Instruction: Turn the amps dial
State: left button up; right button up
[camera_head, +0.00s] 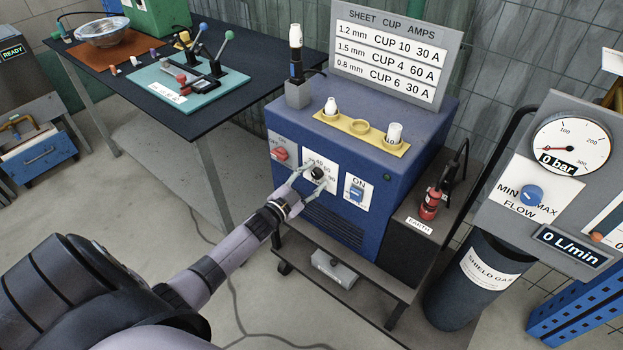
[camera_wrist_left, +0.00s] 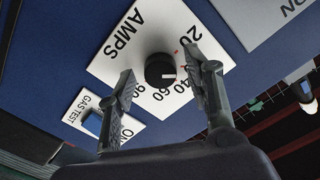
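The amps dial (camera_head: 318,173) is a black round knob on a white label plate on the front of the blue welding machine (camera_head: 340,128). In the left wrist view the dial (camera_wrist_left: 160,69) shows a white mark on its right side, near the printed 40. My left gripper (camera_head: 307,183) is in front of the plate. In its wrist view the gripper (camera_wrist_left: 165,88) is open, with one finger on each side of the dial and visible gaps between. I cannot tell how deep the fingertips reach. My right gripper is not in view.
A red switch (camera_head: 280,153) sits left of the dial and a blue ON switch (camera_head: 356,193) to its right. A sheet/cup/amps chart (camera_head: 396,52) stands on top. A gas flow panel (camera_head: 545,180) is at the right. A dark workbench (camera_head: 200,110) stands at the left.

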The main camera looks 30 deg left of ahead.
pick_arm(q)
jog(key=shift+s, duration=0.1)
jog(key=s, duration=1.1)
jog(key=shift+s+a, duration=0.4)
jog(key=shift+a, duration=0.05)
jog(key=s+d+f+n+g+y, duration=0.15)
jog(key=s+f+g, duration=0.4)
jog(key=f, duration=0.85)
jog(key=s+d+f+n+g+y, duration=0.1)
jog(key=s+d+f+n+g, duration=0.2)
jog(key=s+f, duration=0.85)
jog(key=s+d+f+g, duration=0.4)
jog(key=s+f, duration=0.4)
jog(key=s, duration=0.4)
jog(key=s+d+f+g, duration=0.4)
jog(key=s+d+f, duration=0.2)
jog(key=s, duration=0.5)
notch_tip(320, 180, down, 2)
jog(key=shift+s+d+f+n+h, duration=0.1)
jog(key=shift+s+d+n+h, duration=0.25)
jog(key=shift+h, duration=0.1)
jog(key=shift+g, duration=0.25)
